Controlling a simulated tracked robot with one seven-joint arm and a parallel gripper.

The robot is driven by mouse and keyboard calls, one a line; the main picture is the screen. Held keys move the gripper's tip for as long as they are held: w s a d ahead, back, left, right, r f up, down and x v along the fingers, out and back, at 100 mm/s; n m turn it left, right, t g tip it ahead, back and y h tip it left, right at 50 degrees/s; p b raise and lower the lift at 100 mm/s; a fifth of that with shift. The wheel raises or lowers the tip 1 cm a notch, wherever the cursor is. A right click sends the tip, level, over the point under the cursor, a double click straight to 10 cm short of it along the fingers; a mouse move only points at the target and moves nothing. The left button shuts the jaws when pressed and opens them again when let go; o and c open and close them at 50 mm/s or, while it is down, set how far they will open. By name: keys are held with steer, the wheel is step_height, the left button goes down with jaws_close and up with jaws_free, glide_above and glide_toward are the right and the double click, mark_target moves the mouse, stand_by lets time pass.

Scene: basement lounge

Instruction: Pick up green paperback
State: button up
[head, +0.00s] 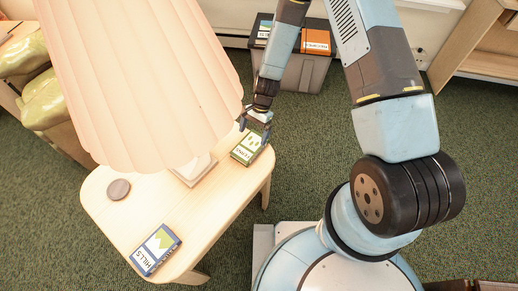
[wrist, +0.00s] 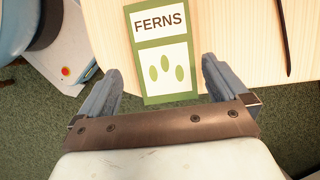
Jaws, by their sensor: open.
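The green paperback (head: 247,147) lies flat near the back right corner of the small wooden table (head: 215,200). In the wrist view the green paperback (wrist: 162,50) shows the title FERNS and pale leaf shapes on its cover. My gripper (head: 256,122) is at the far end of the book in the head view. In the wrist view my open gripper (wrist: 160,85) has one finger on each side of the book's lower end, with gaps to its edges. I cannot tell how far above the tabletop the fingertips are.
A lamp with a large pleated shade (head: 140,80) stands close to the left of the book. A blue book (head: 155,249) and a round dark disc (head: 119,189) lie on the table. A grey bin (head: 298,72) with books stands behind.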

mark_target(250, 146)
steer(key=shift+x, duration=3.15)
steer(key=c, duration=0.8)
steer(key=shift+w, duration=0.1)
